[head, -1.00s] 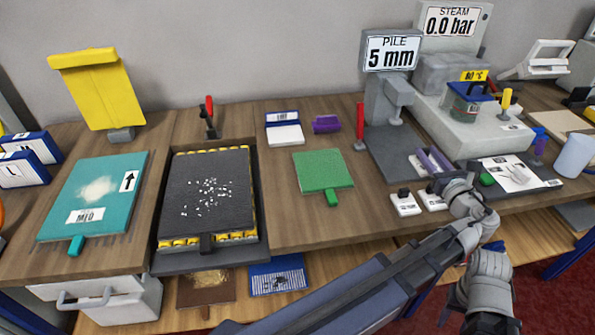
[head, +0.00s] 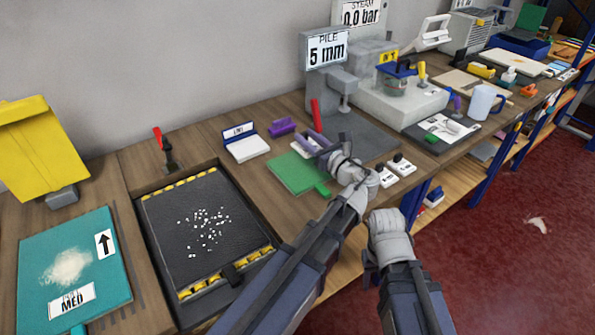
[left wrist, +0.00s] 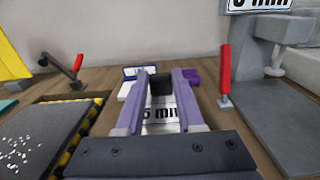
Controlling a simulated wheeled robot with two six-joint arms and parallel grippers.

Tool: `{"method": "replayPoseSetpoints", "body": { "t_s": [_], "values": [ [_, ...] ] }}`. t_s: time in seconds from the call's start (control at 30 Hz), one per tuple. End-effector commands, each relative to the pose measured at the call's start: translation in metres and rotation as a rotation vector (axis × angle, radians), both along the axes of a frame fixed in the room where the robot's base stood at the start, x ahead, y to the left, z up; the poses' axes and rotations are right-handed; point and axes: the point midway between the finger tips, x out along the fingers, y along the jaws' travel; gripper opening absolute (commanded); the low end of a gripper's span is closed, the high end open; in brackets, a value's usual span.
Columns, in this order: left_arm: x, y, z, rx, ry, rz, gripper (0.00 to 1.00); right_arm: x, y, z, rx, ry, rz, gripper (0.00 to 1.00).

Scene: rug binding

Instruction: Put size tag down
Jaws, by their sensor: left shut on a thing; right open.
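The size tag, a white plate with printed mm lettering (left wrist: 160,114) and a black knob (left wrist: 160,85), is between the purple fingers of my left gripper in the left wrist view. The first digit is partly covered. Two other white tags with black knobs, one (head: 386,177) and another (head: 402,165), stand right of my left wrist.
A white pad with a blue-backed label stand (head: 246,147) and a purple block (head: 282,126) are behind the green board. A red-handled tool (head: 316,112) stands by the grey pile gauge (head: 328,75). A black pinned tray (head: 205,225) lies left. Bare wood shows between tray and board.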

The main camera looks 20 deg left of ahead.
Motion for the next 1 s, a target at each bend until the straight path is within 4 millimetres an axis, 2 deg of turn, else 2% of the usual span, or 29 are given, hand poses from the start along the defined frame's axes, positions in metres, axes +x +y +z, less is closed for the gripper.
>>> {"method": "replayPoseSetpoints", "body": {
  "t_s": [0.03,0.07,0.23,0.37,0.67,1.0],
  "values": [
    [0.004,0.004,0.011,0.000,0.000,0.002,0.00,0.000,0.000,0.011,0.000,0.000,0.000,0.50],
    [0.005,0.006,0.012,0.000,0.000,0.002,0.00,0.000,0.000,0.012,0.000,0.000,0.000,0.50],
    [0.005,0.006,0.004,0.000,0.000,0.000,0.00,0.000,0.000,0.004,0.000,0.000,0.000,0.50],
    [0.005,0.006,-0.009,0.000,0.000,0.000,0.00,0.000,0.000,-0.009,0.000,0.000,0.000,0.50],
    [0.005,0.006,-0.053,0.000,0.000,0.000,0.00,0.000,0.000,-0.053,0.000,0.000,0.001,0.50],
    [0.005,0.006,-0.061,0.000,0.000,0.000,0.00,0.000,0.000,-0.061,0.000,0.000,0.000,0.50]
  ]
}}
